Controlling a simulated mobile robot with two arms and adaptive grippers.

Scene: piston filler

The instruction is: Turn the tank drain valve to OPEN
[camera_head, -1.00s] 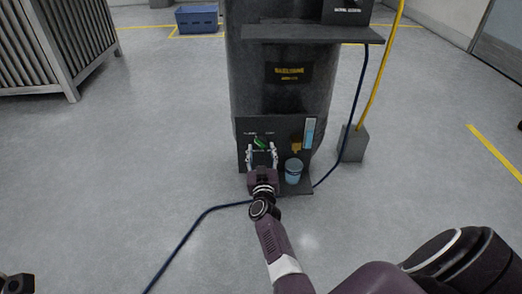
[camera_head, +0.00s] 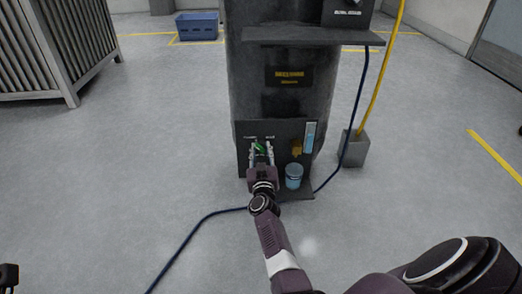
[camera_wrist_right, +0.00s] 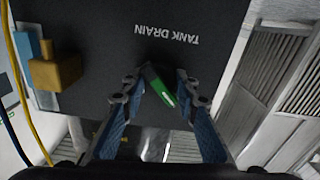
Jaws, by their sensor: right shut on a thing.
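The tank drain valve has a green handle (camera_head: 260,148) low on the dark panel (camera_head: 244,128) at the tank's front. In the right wrist view the green handle (camera_wrist_right: 160,88) lies tilted, below the upside-down words TANK DRAIN (camera_wrist_right: 167,34). My right gripper (camera_head: 262,157) is at the handle, with a finger on each side. In the right wrist view my right gripper (camera_wrist_right: 156,92) is shut on the handle. The small labels above the handle are too blurred to read in the head view. A dark part of mine, perhaps my left gripper (camera_head: 8,276), shows at the bottom-left edge.
A blue-topped jar (camera_head: 293,177) stands on the low ledge right of my right gripper. A blue hose (camera_head: 195,228) crosses the floor. A grey block (camera_head: 354,148) stands to the right.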

